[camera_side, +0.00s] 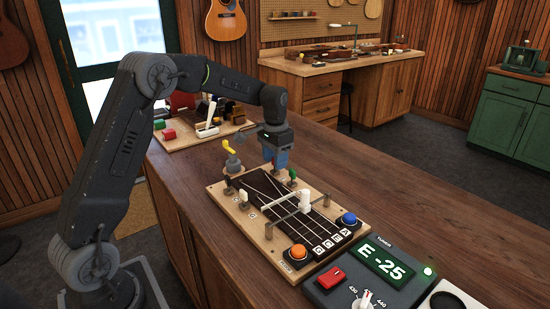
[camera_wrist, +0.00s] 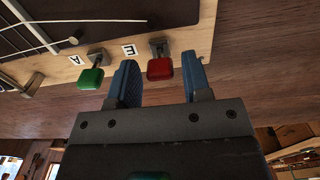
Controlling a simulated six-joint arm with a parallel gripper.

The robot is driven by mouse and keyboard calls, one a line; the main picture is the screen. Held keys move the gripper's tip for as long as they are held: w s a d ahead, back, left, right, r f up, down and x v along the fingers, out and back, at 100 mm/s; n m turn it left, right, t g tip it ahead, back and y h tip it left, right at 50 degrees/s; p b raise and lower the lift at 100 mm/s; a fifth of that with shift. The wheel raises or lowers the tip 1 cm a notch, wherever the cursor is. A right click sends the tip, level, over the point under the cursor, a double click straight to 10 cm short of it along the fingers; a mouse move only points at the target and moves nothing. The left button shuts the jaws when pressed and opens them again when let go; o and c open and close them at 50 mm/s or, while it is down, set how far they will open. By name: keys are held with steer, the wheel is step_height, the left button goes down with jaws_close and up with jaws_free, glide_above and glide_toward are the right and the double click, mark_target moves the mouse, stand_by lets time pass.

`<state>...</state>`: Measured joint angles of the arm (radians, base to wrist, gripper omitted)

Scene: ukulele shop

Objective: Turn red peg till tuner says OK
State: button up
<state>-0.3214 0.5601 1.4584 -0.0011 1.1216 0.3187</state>
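The red peg (camera_wrist: 160,68) sits beside the E label in the wrist view, between the two blue fingers of my gripper (camera_wrist: 162,62). The fingers are open around it, with a narrow gap on each side. In the side view my gripper (camera_side: 275,158) is low at the far edge of the string board (camera_side: 222,197) and hides the red peg. The green peg (camera_wrist: 91,78) is just outside the left finger, by the A label; it also shows in the side view (camera_side: 293,174). The tuner (camera_side: 325,294) display (camera_side: 383,268) reads "E -25".
A white peg (camera_side: 243,197) stands on the board's near side. A grey stand with a yellow top (camera_side: 231,160) is close left of my gripper. An orange button (camera_side: 298,251) and a blue button (camera_side: 349,218) are at the board's front end.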

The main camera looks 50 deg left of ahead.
steer(key=c, duration=0.7)
steer(key=shift+n, duration=3)
steer(key=o, duration=0.9)
